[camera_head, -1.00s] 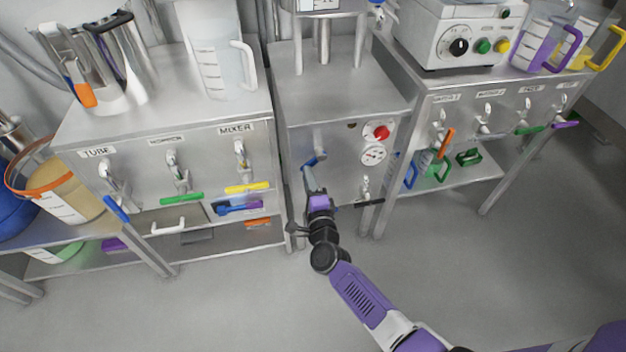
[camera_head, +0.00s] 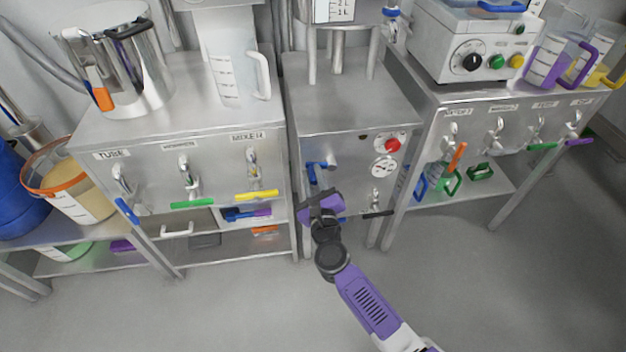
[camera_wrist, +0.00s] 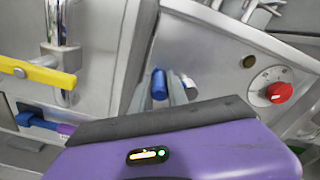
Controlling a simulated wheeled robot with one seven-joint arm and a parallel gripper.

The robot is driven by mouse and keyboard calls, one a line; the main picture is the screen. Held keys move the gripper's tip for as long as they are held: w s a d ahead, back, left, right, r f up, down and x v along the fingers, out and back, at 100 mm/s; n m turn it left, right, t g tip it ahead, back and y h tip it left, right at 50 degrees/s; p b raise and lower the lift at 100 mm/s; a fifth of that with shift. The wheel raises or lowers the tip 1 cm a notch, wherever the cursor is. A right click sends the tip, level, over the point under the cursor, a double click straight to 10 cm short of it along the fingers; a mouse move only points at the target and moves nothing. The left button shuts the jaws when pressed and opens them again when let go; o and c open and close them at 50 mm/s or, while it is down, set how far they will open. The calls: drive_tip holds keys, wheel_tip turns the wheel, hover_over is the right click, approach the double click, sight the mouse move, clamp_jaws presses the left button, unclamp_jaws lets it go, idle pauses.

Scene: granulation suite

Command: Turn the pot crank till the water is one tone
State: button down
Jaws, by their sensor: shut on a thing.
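The crank (camera_head: 319,164) with blue parts sits on the front of the middle steel cabinet (camera_head: 350,105). My gripper (camera_head: 313,184) is at this crank, its purple body just below it. In the wrist view a blue handle (camera_wrist: 159,84) shows between the grey fingers, and the gripper is shut on it. The purple gripper body hides much of the lower wrist view. A tall steel pot (camera_head: 137,75) stands on the left cabinet. I cannot see any water tone inside a pot.
A red knob (camera_head: 392,145) and a gauge (camera_head: 384,167) are right of the crank. A black-handled tap (camera_head: 377,212) is below them. The left cabinet has a yellow tap handle (camera_head: 257,195) near my gripper. The floor (camera_head: 240,305) in front is clear.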

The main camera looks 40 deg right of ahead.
drive_tip(key=shift+s+d+r+m, duration=0.2)
drive_tip(key=shift+r+m, duration=0.3)
drive_tip(key=shift+m, duration=0.55)
drive_tip(key=shift+s+d+r+m, duration=0.15)
drive_tip(key=shift+r+m, duration=0.35)
drive_tip(key=shift+m, duration=0.55)
drive_tip(key=shift+d, duration=0.1)
drive_tip(key=c, duration=1.3)
unclamp_jaws()
drive_tip(key=shift+v, duration=3.9)
